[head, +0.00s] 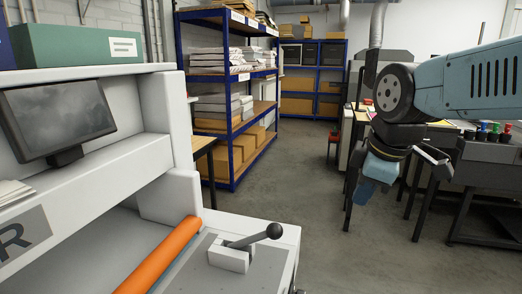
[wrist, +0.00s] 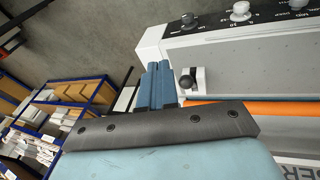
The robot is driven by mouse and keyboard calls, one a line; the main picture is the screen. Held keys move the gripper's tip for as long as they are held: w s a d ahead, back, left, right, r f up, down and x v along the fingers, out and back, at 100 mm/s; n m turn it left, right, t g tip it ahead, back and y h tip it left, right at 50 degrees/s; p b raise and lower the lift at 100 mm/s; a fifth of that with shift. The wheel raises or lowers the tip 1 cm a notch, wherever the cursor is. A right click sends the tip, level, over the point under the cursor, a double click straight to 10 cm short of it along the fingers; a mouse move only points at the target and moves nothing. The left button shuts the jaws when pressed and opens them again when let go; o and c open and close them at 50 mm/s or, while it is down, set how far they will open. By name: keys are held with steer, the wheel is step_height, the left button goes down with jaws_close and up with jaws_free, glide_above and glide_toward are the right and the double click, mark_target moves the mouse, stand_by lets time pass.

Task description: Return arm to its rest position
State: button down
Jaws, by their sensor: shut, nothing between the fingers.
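My gripper (head: 363,192) hangs below my light-blue arm at the right of the head view, in the air and clear of the machine. In the wrist view its two blue fingers (wrist: 158,72) lie side by side, shut with nothing between them. The white machine with an orange roller (head: 163,254) stands at the left of the head view. Its lever with a black ball knob (head: 272,231) is on the near corner. In the wrist view the knob (wrist: 186,82) appears just right of the fingers, but the gap in depth is hard to judge.
Blue shelving (head: 232,158) with paper stacks and boxes stands behind the machine. A dark bench (head: 489,175) with coloured bottles is at the right, partly behind my arm. Grey floor (head: 300,200) is open between them. A monitor (head: 58,116) sits on the machine.

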steer(key=s+d+m, duration=0.1)
steer(key=m, duration=0.3)
steer(key=s+d+m+t, duration=0.1)
steer(key=m, duration=0.3)
steer(key=s+d+m, duration=0.1)
steer(key=d+m, duration=0.1)
steer(key=m, duration=0.3)
steer(key=shift+f+t+h, duration=0.25)
steer(key=shift+t+h, duration=0.05)
steer(key=shift+h, duration=0.1)
steer(key=shift+a, duration=0.1)
